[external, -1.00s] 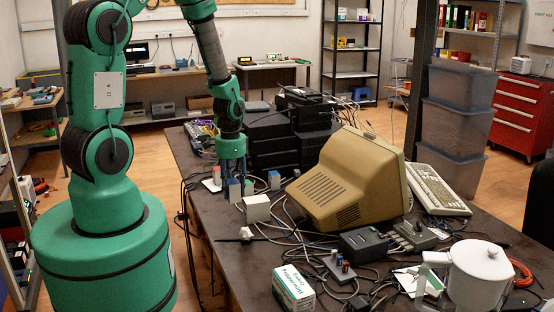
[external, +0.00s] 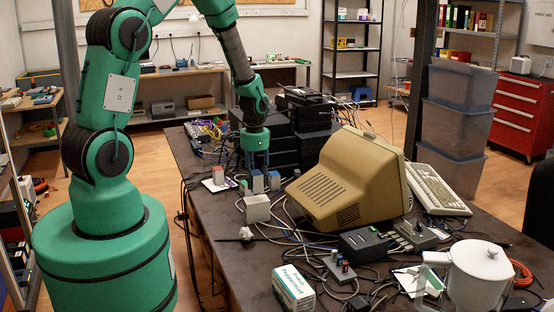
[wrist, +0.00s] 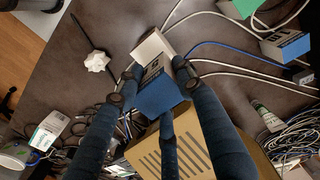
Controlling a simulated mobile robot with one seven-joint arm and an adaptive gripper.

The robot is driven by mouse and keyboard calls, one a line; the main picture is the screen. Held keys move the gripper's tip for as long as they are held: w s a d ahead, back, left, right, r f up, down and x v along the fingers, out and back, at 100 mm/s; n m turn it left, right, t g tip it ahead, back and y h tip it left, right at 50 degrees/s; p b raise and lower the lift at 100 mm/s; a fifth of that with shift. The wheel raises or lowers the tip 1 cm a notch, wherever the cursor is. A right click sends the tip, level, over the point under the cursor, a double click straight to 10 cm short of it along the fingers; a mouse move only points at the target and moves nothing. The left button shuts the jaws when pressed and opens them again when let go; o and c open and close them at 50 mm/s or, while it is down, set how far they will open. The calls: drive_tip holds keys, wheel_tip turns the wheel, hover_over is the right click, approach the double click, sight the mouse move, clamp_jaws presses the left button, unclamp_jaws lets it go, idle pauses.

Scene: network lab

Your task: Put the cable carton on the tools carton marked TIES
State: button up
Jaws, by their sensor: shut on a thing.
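My gripper (external: 257,162) points down over the near left part of the dark table. It is shut on a small blue and grey carton, taken to be the cable carton (external: 257,183), low over the table. In the wrist view the blue carton (wrist: 158,98) shows between my dark fingers, with dark print on its grey face. Another blue carton (external: 274,180) stands close to its right in the external view. I cannot read which carton is marked TIES.
A white box (external: 257,208) stands in front of the held carton. The beige monitor (external: 345,180) is close on the right, and black equipment stacks (external: 272,140) stand behind. Loose cables run across the table.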

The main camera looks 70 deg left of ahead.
sight(256, 187)
drive_tip(key=shift+f, duration=0.1)
drive_tip(key=shift+f, duration=1.65)
drive_tip(key=shift+f+b, duration=0.2)
drive_tip(key=shift+b, duration=0.15)
drive_tip(key=o, duration=1.3)
drive_tip(key=shift+c, duration=0.2)
drive_tip(key=shift+r, duration=0.15)
wheel_tip(256, 187, up, 12)
drive_tip(key=shift+r+p, duration=0.1)
drive_tip(key=shift+p, duration=0.65)
